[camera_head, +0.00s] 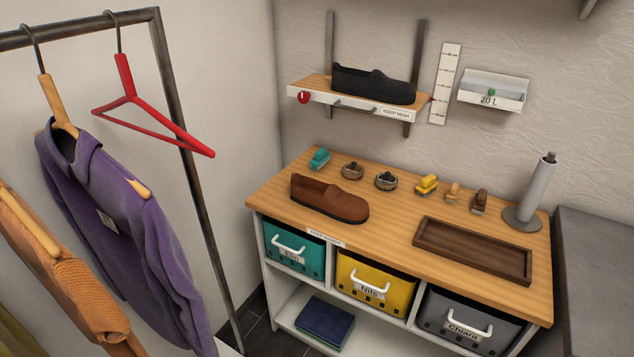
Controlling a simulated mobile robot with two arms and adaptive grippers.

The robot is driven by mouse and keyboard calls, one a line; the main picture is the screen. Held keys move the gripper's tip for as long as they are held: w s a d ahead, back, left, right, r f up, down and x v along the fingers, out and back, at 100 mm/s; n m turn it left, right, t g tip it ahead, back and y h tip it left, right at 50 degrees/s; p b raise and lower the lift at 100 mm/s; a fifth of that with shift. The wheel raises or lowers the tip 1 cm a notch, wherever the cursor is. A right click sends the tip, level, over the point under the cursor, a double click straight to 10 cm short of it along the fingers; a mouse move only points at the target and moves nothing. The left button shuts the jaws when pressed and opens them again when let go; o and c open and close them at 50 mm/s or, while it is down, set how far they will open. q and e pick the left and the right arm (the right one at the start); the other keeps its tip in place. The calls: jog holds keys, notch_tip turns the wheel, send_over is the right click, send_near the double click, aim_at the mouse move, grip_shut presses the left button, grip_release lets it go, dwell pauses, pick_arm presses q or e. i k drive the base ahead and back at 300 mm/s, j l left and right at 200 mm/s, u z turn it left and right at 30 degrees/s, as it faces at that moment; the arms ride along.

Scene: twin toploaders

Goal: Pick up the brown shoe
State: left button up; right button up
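The brown shoe (329,198) is a slip-on loafer. It lies upright on the left part of the wooden bench top (390,228), its toe toward the lower right and its opening toward the upper left. Nothing covers it. Neither of my grippers shows in the head view.
A black shoe (374,84) sits on a wall shelf (313,87) above. Behind the brown shoe are a teal brush (319,158) and two round tins (352,170). A dark tray (472,250) lies to the right. A clothes rack (185,130) stands at left.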

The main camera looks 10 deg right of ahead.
aim_at(329, 199)
jog(key=i+l, duration=0.7)
